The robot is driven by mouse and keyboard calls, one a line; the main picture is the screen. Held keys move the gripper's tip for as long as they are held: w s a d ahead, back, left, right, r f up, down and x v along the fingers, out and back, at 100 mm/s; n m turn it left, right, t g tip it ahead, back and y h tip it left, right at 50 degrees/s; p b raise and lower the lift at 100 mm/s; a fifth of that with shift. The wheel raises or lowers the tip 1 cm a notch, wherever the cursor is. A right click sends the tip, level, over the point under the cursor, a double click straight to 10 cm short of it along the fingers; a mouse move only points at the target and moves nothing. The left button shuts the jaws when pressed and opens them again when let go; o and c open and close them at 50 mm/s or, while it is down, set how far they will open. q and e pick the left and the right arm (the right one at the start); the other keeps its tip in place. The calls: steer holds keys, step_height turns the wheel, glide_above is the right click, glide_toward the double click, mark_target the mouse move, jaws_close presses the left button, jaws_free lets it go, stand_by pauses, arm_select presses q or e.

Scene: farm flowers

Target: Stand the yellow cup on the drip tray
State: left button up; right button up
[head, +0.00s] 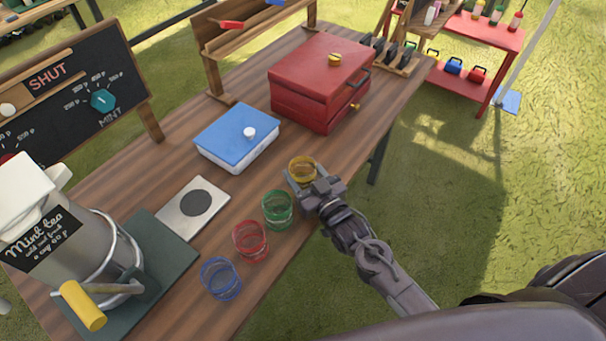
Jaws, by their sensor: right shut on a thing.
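The yellow cup (302,166) is near the right edge of the wooden table, upright as far as I can see. My right gripper (304,181) is shut on it from the near side and hides its lower part. I cannot tell whether the cup touches the table. A pale square plate with a dark round centre, which looks like the drip tray (217,207), lies to the left of the cup, in front of the urn. Nothing stands on it. My left gripper is not in view.
Green (277,210), red (251,240) and blue (221,279) cups stand in a row along the near edge. A mint tea urn (85,250) with a yellow handle stands left. A blue-lidded box (237,134) and red chest (318,85) stand farther back.

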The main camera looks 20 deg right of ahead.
step_height(320, 180, up, 20)
steer(key=s+d+f+m+h, duration=0.35)
steer(key=s+f, duration=0.55)
steer(key=s, duration=0.5)
steer(key=w+a+r+n+y, duration=0.1)
steer(key=w+r, duration=0.3)
steer(key=w, duration=0.3)
steer(key=w+a+r+n+y, duration=0.2)
steer(key=w+r, duration=0.3)
steer(key=w, duration=0.2)
steer(key=shift+a, duration=0.25)
steer(key=shift+n+y, duration=0.25)
step_height(320, 180, down, 20)
steer(key=shift+r+p, duration=0.15)
steer(key=shift+p, duration=0.2)
